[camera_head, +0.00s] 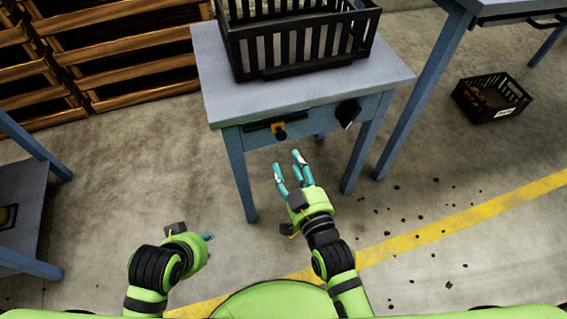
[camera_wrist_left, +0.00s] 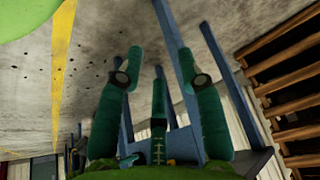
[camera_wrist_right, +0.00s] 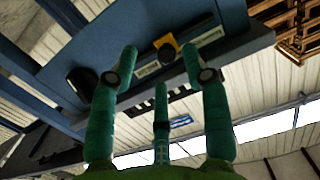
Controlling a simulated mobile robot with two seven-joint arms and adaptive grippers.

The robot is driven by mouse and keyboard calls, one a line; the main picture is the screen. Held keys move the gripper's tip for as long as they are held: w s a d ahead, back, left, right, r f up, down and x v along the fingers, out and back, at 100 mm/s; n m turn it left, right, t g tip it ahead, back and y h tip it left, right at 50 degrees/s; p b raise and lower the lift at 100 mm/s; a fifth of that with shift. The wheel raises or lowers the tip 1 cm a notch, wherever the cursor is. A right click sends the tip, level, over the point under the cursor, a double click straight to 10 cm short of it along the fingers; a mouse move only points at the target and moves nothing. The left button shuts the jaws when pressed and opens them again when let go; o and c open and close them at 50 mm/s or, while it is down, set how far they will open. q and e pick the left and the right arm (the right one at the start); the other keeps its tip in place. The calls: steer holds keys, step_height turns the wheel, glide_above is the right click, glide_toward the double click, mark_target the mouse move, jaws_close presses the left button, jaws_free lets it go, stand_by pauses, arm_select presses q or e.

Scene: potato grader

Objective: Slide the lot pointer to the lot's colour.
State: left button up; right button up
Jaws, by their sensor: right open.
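The lot pointer (camera_head: 280,131), a dark knob on a yellow-orange plate, sits on a dark slot (camera_head: 262,124) in the front of the blue-grey table (camera_head: 300,92). It also shows in the right wrist view (camera_wrist_right: 166,48), with pale strips of the scale on both sides. I cannot make out colour marks there. My right gripper (camera_head: 286,166) is open and empty, just below and in front of the pointer, apart from it. In the right wrist view its fingertips (camera_wrist_right: 158,62) frame the pointer. My left gripper (camera_head: 208,244) is low at the left; its fingers (camera_wrist_left: 155,65) are spread and empty.
A black slatted crate (camera_head: 290,50) stands on the table. A dark angular block (camera_head: 347,112) juts from the table front right of the slot. Wooden pallets (camera_head: 130,50) stand at back left. A small black crate (camera_head: 480,105) lies on the floor at right.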

mark_target(282, 137)
steer(key=shift+t, duration=0.6)
steer(key=w, duration=0.2)
steer(key=w+a+r+b, duration=0.1)
steer(key=w, duration=0.1)
steer(key=w+r+b, duration=0.1)
steer(key=w, duration=0.1)
steer(key=shift+a, duration=0.3)
arm_select(q)
steer(key=w+d+r+t+h, duration=0.1)
steer(key=w+d+r+t, duration=0.1)
steer(key=w+r+t, duration=0.1)
steer(key=w+d+r+m+t, duration=0.1)
steer(key=w+r+t, duration=0.2)
steer(key=w+r, duration=0.2)
steer(key=shift+d+t+h, duration=0.3)
steer(key=shift+d+h, duration=0.1)
arm_select(e)
steer(key=shift+w+a, duration=0.1)
steer(key=shift+w, duration=0.2)
arm_select(q)
steer(key=shift+w, duration=0.1)
steer(key=shift+f, duration=0.1)
arm_select(e)
jaws_close()
steer(key=shift+r, duration=0.1)
